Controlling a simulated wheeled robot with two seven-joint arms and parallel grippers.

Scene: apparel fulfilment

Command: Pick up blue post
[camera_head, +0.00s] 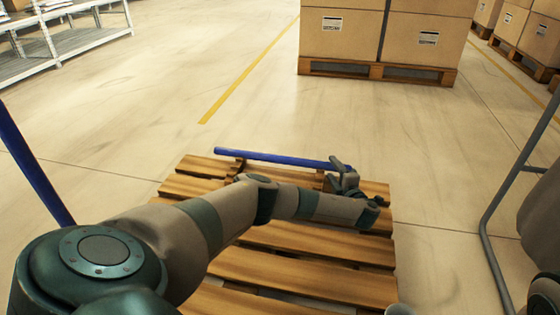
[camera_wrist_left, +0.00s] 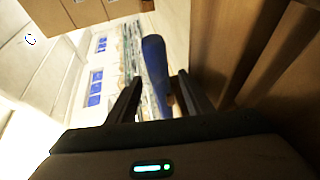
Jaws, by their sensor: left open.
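A long blue post (camera_head: 270,157) lies along the far part of a wooden pallet (camera_head: 290,270) in the head view, roughly left to right. My left arm reaches across the pallet, and its gripper (camera_head: 338,165) is at the post's right end. In the left wrist view the blue post (camera_wrist_left: 155,65) shows between the two dark fingers of my left gripper (camera_wrist_left: 157,92). The fingers are apart, with room beside the post; whether either touches it I cannot tell. My right gripper is not in view.
Another blue post (camera_head: 32,165) stands slanted at the left edge. Large cartons (camera_head: 340,35) sit on a pallet at the back. A white rack (camera_head: 70,42) is at the far left. A grey metal frame (camera_head: 487,225) stands at the right. The floor between is clear.

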